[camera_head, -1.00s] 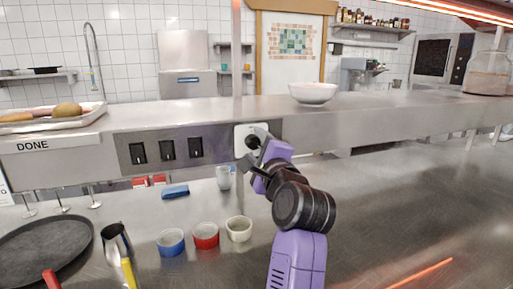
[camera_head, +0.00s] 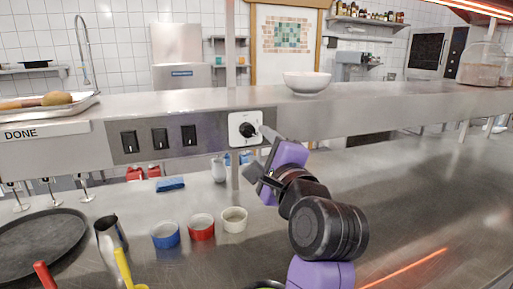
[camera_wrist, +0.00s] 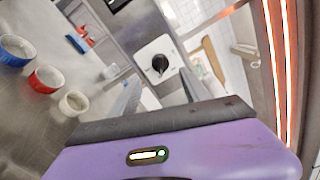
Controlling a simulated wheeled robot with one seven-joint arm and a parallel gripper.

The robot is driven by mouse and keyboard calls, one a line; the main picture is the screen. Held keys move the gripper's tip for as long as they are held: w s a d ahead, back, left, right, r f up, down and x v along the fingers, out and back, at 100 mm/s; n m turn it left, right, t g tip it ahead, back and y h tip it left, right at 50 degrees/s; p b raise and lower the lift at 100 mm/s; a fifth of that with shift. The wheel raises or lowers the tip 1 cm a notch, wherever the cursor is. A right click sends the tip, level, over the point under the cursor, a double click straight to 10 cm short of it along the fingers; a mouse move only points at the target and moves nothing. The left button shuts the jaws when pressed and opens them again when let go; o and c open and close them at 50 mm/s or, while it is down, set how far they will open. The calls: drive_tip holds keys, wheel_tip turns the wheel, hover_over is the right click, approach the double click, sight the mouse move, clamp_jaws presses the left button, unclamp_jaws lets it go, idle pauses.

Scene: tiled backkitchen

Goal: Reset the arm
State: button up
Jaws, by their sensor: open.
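My gripper (camera_head: 262,155) is in front of the steel shelf front, just right of and below the white dial panel (camera_head: 245,129) with its black knob. In the wrist view my gripper (camera_wrist: 158,95) shows its two grey fingers spread apart with nothing between them. The black knob (camera_wrist: 160,64) lies beyond the fingertips in that view, apart from them. My purple and black arm reaches up from the lower right of the head view.
Blue (camera_head: 165,236), red (camera_head: 202,228) and white (camera_head: 234,220) ramekins stand on the steel counter. A metal jug (camera_head: 109,238) and black round tray (camera_head: 40,243) are at left. A white bowl (camera_head: 306,83) sits on the shelf. The right counter is mostly clear.

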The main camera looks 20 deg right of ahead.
drive_tip(key=s+r+n+t+h, duration=0.1)
drive_tip(key=s+r+n+t, duration=0.35)
drive_tip(key=n, duration=0.35)
drive_tip(key=s+f+n+g+y, duration=0.2)
drive_tip(key=s+f+n+y, duration=0.3)
drive_tip(key=s+f+n, duration=1.35)
drive_tip(key=s+f+m+g+h, duration=0.1)
drive_tip(key=s+f+m+g, duration=0.1)
drive_tip(key=s+f, duration=0.6)
drive_tip(key=s+f+m+g+h, duration=0.2)
drive_tip(key=s+f+g, duration=0.2)
drive_tip(key=s+f, duration=0.5)
drive_tip(key=s, duration=0.7)
drive_tip(key=shift+d+f, duration=0.2)
drive_tip(key=shift+f, duration=0.05)
